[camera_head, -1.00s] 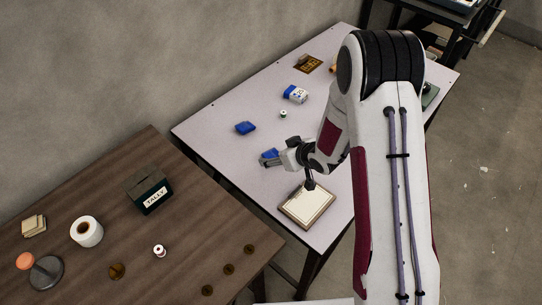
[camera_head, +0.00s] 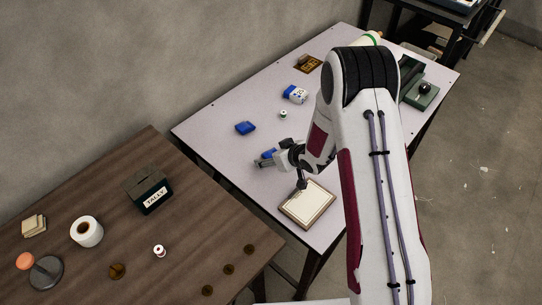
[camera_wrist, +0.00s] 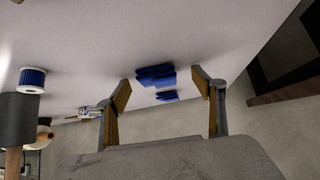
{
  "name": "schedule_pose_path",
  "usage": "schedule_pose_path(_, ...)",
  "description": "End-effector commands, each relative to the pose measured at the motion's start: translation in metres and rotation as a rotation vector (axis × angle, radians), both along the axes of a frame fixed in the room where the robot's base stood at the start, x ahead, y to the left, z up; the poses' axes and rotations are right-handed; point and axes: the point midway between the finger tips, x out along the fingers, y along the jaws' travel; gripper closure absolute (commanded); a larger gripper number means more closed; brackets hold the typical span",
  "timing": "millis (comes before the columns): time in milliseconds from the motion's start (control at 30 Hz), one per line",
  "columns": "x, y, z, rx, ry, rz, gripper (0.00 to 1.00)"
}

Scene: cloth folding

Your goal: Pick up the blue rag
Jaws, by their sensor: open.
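Two folded blue cloths lie on the pale table; I cannot tell which is the rag. One blue cloth (camera_head: 245,128) lies in the open in the head view. The nearer blue cloth (camera_head: 268,154) is partly hidden by my gripper (camera_head: 261,163), which is low and close beside it. In the wrist view, the nearer cloth (camera_wrist: 155,75) shows larger, in the gap between my open fingers (camera_wrist: 163,88), with the farther cloth (camera_wrist: 167,96) beyond it. Nothing is held. I cannot tell whether a finger touches the cloth.
A framed white board (camera_head: 307,204) lies below my wrist. A small spool (camera_head: 283,114) and a blue-white packet (camera_head: 295,94) lie farther back. A dark green device (camera_head: 421,94) is at the right. A brown table (camera_head: 100,205) stands at left.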

Motion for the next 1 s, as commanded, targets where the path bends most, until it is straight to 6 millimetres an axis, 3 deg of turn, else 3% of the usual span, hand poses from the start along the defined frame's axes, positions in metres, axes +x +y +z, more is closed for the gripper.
schedule_pose_path(233,-0.0001,-0.0002,0.0003,0.000,0.000,0.000,0.32)
schedule_pose_path(367,0.0000,-0.0001,0.0004,0.000,0.000,0.000,0.60)
schedule_pose_path(1000,0.0004,0.0000,0.0095,0.000,-0.002,0.001,0.61)
